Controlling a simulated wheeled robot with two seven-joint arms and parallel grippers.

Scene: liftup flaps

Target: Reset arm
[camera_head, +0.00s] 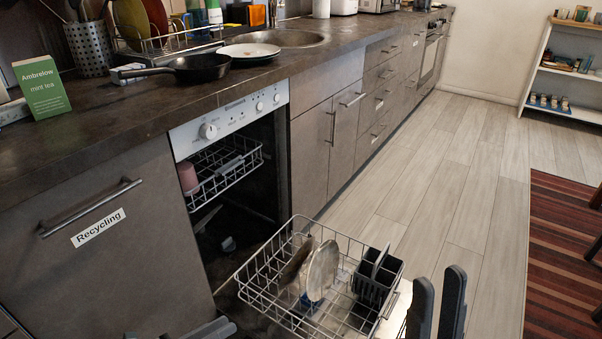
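My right gripper (437,299) comes up from the bottom edge, right of the pulled-out lower rack (268,285). Its two dark fingers are apart with nothing between them. A dark grey part at the bottom edge, left of the rack, looks like my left gripper (205,329); it is mostly cut off, so its opening is hidden. The dishwasher (232,119) is open. Its lower rack holds plates (322,270) and a black cutlery basket (377,277).
The upper rack (225,165) holds a pink cup (187,178). The counter (130,100) carries a frying pan (200,67), a plate (249,51) and a green tea box (42,87). The wooden floor (440,160) is clear right of the cabinets; a striped rug (560,250) lies further right.

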